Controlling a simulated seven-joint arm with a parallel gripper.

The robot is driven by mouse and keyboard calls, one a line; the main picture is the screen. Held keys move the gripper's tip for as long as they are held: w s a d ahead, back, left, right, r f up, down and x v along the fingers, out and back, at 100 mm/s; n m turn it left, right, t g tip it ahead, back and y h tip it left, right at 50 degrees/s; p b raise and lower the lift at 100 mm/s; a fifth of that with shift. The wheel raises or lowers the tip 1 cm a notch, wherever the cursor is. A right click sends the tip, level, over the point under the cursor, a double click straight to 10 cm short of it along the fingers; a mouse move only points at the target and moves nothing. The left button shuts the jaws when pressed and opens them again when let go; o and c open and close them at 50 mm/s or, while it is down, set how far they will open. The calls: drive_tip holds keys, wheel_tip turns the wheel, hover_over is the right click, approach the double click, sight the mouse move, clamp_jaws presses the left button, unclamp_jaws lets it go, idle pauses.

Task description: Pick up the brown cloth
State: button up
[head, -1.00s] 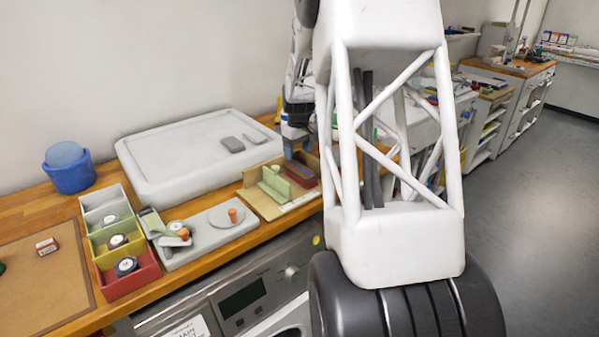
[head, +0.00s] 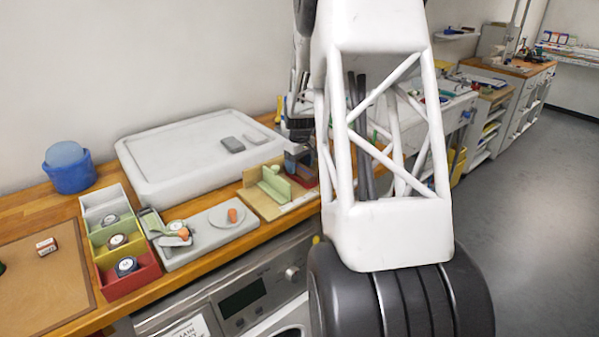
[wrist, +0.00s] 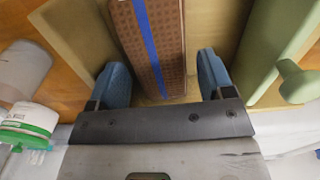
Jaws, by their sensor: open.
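The brown cloth (wrist: 152,40) shows in the wrist view as a long, narrow, folded piece with a checked pattern and a blue stripe along it. It lies in a tan tray (wrist: 75,30), which also shows in the head view (head: 262,205). My gripper (wrist: 163,82) is open, with one blue fingertip on each side of the cloth's near end. Gaps show between the fingers and the cloth. In the head view my gripper (head: 297,158) is over the tray's far right part and hides most of the cloth.
A green upright divider (wrist: 280,45) with a round knob stands right of the cloth. A white bottle with a green label (wrist: 28,122) is at left in the wrist view. A white raised tray (head: 160,180) and a three-colour bin (head: 135,275) share the wooden counter.

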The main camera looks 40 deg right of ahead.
drive_tip(key=shift+f, duration=0.85)
drive_tip(key=c, duration=0.7)
